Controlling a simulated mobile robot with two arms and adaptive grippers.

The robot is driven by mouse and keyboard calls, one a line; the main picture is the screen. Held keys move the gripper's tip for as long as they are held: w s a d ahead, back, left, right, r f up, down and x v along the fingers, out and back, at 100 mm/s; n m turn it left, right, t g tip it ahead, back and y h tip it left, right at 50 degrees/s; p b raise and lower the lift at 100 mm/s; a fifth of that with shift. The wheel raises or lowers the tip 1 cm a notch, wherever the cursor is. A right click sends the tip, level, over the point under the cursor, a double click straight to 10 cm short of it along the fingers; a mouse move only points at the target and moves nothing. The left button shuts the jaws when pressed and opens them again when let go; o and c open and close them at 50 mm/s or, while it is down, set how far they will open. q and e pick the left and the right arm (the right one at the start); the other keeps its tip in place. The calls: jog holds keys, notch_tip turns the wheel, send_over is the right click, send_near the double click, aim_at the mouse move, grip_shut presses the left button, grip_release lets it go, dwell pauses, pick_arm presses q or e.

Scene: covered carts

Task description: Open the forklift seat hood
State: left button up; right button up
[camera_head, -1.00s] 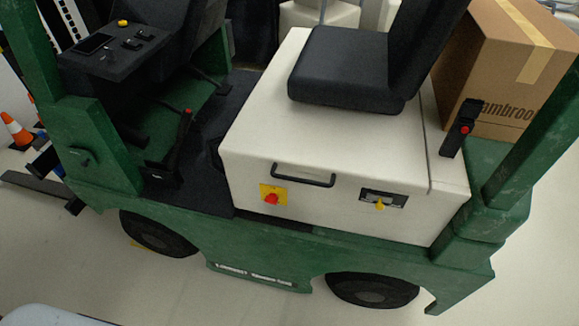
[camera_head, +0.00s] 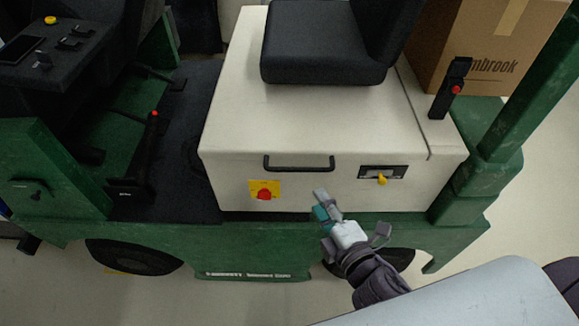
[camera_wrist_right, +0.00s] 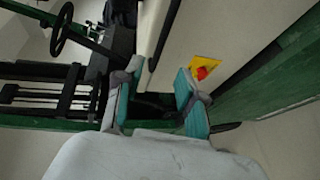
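The forklift seat hood (camera_head: 230,120) is a cream box with the black seat (camera_head: 325,45) on top, and it sits closed on the green body. A black bar handle (camera_head: 298,168) is on its front side near the top edge. My right gripper (camera_head: 322,202) is in front of the hood, a little below and right of the handle, apart from it. In the right wrist view the gripper (camera_wrist_right: 158,100) has its two teal-padded fingers spread with nothing between them. The hood (camera_wrist_right: 215,35) also shows there, beyond the fingers. My left gripper is not in view.
A red knob on a yellow plate (camera_head: 264,190) and a panel with a yellow key (camera_head: 382,175) flank the handle. A black lever with a red button (camera_head: 450,92) stands at the hood's right rear. A cardboard box (camera_head: 470,50) sits behind. Floor in front is clear.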

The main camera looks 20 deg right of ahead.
aim_at(300, 171)
jog(key=p+x, duration=0.2)
jog(key=x, duration=0.9)
jog(key=shift+w+d+r, duration=0.1)
jog(key=shift+w, duration=0.1)
jog(key=shift+x, duration=0.75)
grip_shut()
